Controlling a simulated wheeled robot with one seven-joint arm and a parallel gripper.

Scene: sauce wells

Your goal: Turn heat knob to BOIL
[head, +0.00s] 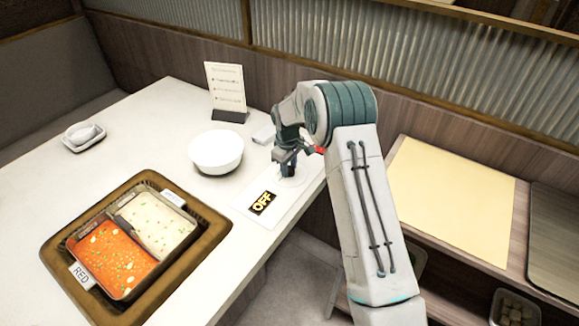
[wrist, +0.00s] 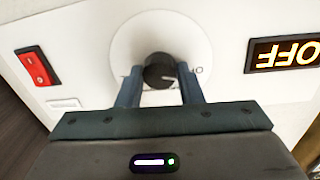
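The heat knob (wrist: 159,71) is a small dark round knob on a white disc (wrist: 126,44) in the wrist view. A pale mark on the knob points to the lower right. The lettering on the disc is partly hidden by my fingers. My gripper (wrist: 161,74) has one finger on each side of the knob, close against it, and looks shut on it. In the head view my gripper (head: 287,166) is down at the control panel (head: 244,204) and hides the knob. The display (head: 262,203) reads OFF; it shows upside down in the wrist view (wrist: 285,55).
A red switch (wrist: 37,66) is on the panel in the wrist view. A white bowl (head: 216,152) and a menu stand (head: 226,92) are near my gripper. A two-part pot (head: 131,253) with red and pale broth sits in the table. A small dish (head: 84,135) is at far left.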

